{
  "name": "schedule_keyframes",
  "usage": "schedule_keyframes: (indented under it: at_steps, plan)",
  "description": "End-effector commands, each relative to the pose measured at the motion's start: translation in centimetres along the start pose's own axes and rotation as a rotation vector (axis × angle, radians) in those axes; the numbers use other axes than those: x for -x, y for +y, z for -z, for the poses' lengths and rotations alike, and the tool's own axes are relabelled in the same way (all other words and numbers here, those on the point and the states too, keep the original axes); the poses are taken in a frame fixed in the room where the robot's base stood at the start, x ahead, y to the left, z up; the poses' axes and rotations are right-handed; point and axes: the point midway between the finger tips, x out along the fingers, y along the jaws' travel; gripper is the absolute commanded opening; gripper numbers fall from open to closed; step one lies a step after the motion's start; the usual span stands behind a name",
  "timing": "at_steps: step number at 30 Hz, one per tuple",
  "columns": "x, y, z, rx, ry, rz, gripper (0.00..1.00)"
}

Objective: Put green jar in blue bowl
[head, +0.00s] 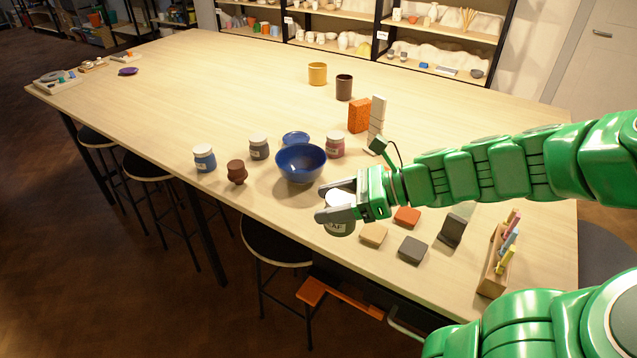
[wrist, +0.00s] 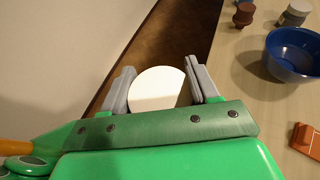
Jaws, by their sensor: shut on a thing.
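My gripper (head: 334,204) is shut on the green jar (head: 340,229), which has a white lid and a label with dark lettering. The jar is upright near the table's front edge, to the front right of the blue bowl (head: 301,178) and apart from it. In the wrist view the white lid (wrist: 158,90) shows between the two grey fingers of my gripper (wrist: 161,86). The bowl stands upright on the table and looks empty. In the wrist view the bowl (wrist: 293,62) is at the right.
Jars with blue (head: 204,159), grey (head: 259,148) and red (head: 335,146) bodies stand around the bowl. A brown turned piece (head: 237,172) is at its left and a small blue dish (head: 296,138) behind it. Tiles (head: 373,234) lie right of my gripper.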

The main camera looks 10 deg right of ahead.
Motion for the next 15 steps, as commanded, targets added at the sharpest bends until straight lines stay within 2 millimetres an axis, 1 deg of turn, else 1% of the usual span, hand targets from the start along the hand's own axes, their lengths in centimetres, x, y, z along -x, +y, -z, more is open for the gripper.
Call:
schedule_keyframes:
  at_steps: [5, 15]
  plan:
    - [0.2, -2.3, -0.7, -0.007, 0.003, 0.003, 0.19]
    - [-0.2, -8.9, -3.3, -0.018, 0.008, 0.012, 0.19]
